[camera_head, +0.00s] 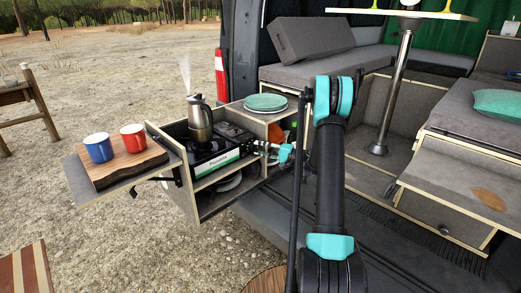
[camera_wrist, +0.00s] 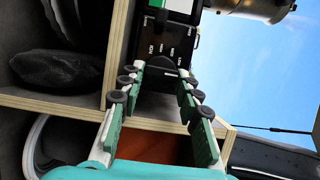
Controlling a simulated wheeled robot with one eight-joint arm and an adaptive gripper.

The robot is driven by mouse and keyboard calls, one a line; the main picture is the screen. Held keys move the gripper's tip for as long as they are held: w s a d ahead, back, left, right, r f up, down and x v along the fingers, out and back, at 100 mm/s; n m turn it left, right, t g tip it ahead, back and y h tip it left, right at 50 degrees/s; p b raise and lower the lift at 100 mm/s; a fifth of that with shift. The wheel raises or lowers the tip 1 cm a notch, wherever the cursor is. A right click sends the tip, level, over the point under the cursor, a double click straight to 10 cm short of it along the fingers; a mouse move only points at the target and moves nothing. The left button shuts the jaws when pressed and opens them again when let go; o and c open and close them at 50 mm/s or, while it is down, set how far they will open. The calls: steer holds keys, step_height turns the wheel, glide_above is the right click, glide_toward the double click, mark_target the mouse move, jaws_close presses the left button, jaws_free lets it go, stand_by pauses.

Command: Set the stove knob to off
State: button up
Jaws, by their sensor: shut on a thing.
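The camping stove (camera_head: 212,160) sits in the pull-out kitchen box, and its control end faces my gripper. In the wrist view the stove's black control panel (camera_wrist: 152,48) shows small white markings that I cannot read. The dark round stove knob (camera_wrist: 163,68) is on this panel, between my fingertips. My gripper (camera_wrist: 160,72) is shut on the knob, one finger on each side. In the head view my gripper (camera_head: 257,145) reaches the stove's right end, and the knob is hidden there. The knob's exact setting cannot be told. A steaming kettle (camera_head: 199,118) stands on the stove.
Wooden box walls (camera_wrist: 121,42) and a shelf edge (camera_wrist: 150,125) lie close around my gripper. Plates (camera_head: 265,102) rest on the box top at right. Red (camera_head: 133,138) and blue (camera_head: 98,147) mugs stand on a board at left.

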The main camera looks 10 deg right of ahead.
steer(key=o, duration=1.1)
steer(key=shift+o, duration=0.2)
